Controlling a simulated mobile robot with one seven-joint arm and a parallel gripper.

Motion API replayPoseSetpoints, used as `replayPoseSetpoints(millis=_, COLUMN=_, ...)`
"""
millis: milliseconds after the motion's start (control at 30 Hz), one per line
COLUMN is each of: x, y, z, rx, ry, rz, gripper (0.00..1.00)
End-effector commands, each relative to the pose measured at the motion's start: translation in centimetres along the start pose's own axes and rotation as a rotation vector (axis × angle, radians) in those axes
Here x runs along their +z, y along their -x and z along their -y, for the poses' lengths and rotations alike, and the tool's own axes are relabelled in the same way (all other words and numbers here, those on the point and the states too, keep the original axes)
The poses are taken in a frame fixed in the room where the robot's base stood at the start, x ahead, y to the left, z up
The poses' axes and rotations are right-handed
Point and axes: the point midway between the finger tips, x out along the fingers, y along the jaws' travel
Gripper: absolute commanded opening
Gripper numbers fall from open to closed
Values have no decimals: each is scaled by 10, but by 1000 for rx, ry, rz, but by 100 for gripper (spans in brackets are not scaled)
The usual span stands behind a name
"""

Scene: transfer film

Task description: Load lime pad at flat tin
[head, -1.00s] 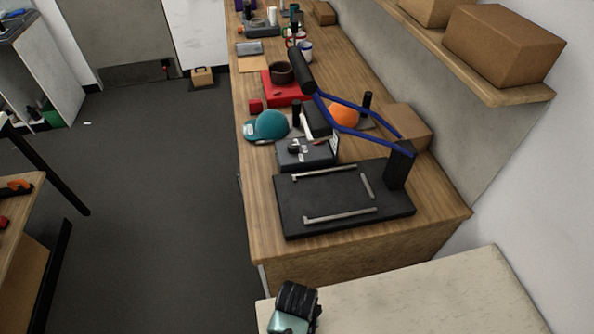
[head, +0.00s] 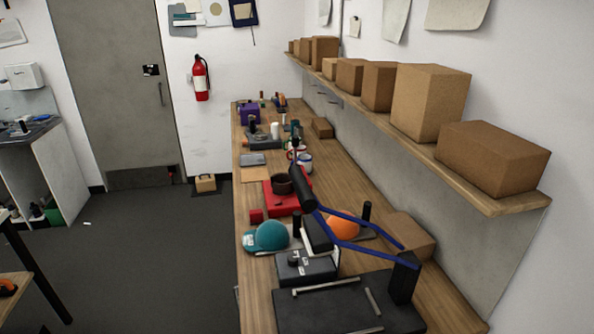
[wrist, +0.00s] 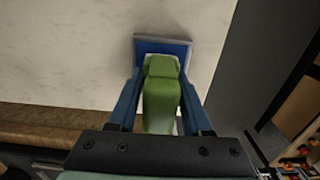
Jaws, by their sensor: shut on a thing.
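In the wrist view my gripper (wrist: 162,92) is shut on a lime-green pad (wrist: 162,106), which sits between the two blue fingers and points away from the camera. Just beyond its far end is a shallow square thing with a blue face and grey rim, which looks like the flat tin (wrist: 163,46). It lies over a pale surface. The pad's end overlaps it in the picture; I cannot tell whether they touch. My gripper is not in the head view.
The pale surface (wrist: 60,50) around the tin looks clear. In the head view, a wooden bench (head: 256,215) holds a black plate with rails (head: 325,312), a blue-armed frame (head: 365,242), a teal cap (head: 270,237) and a red tray (head: 288,204). A shelf (head: 470,185) carries several cardboard boxes.

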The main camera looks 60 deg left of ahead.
Motion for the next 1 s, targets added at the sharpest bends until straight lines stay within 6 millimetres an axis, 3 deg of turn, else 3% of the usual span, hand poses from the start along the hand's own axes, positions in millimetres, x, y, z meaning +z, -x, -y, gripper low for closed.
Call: replayPoseSetpoints(millis=1000, x=0, y=-9, z=0, rx=0, ry=0, rz=0, gripper=5)
